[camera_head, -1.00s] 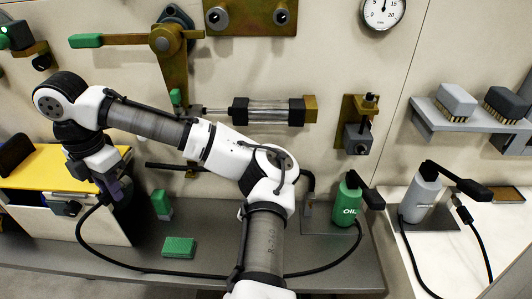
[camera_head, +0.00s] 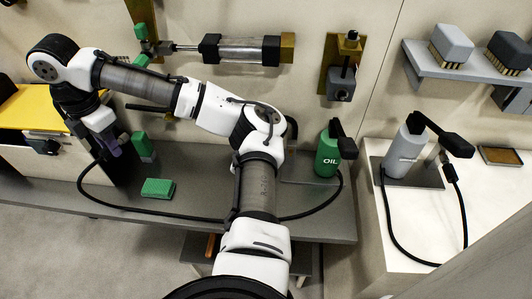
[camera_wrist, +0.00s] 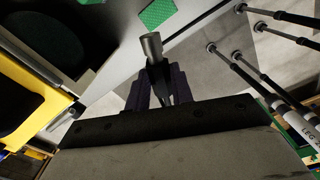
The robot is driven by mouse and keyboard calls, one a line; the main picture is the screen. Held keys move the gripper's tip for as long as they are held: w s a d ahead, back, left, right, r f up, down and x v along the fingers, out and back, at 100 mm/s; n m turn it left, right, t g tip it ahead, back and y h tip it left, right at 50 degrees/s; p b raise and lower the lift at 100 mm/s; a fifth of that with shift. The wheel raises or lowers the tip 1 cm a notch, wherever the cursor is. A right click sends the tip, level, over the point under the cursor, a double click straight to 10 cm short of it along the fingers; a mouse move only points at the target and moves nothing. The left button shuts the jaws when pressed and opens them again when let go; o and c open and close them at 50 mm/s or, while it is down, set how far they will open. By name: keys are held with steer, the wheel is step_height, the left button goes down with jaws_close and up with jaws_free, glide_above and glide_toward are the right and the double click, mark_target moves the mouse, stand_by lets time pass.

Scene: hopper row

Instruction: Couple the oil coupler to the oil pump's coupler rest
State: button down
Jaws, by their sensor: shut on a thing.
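My gripper (camera_head: 113,147) is at the left, in front of the yellow-topped box. It is shut on the oil coupler, a dark cylinder (camera_wrist: 153,50) that sticks out between the purple fingers in the wrist view. The black hose (camera_head: 150,210) loops from beneath my gripper along the grey bench to the oil pump. The oil pump (camera_head: 327,157) is a green bottle marked OIL with a black handle, well to the right of my gripper. A grey plate (camera_head: 302,172) lies beside it; my arm partly hides that area, and I cannot make out the coupler rest.
A green upright block (camera_head: 143,147) stands close right of my gripper. A green flat block (camera_head: 157,188) lies on the bench (camera_head: 200,165). The yellow-topped box (camera_head: 35,112) is at the left. A grey pump (camera_head: 405,150) with its own cable stands on the white counter at the right.

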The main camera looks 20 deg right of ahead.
steer(key=shift+f, duration=0.45)
steer(key=shift+a+f, duration=0.1)
steer(key=shift+f, duration=0.05)
steer(key=shift+f+b, duration=1.15)
steer(key=shift+f, duration=1.1)
steer(key=shift+f, duration=0.15)
steer(key=shift+f+b, duration=0.45)
steer(key=shift+f, duration=0.9)
steer(key=shift+f+b, duration=1.3)
steer(key=shift+f, duration=1.2)
steer(key=shift+f, duration=0.1)
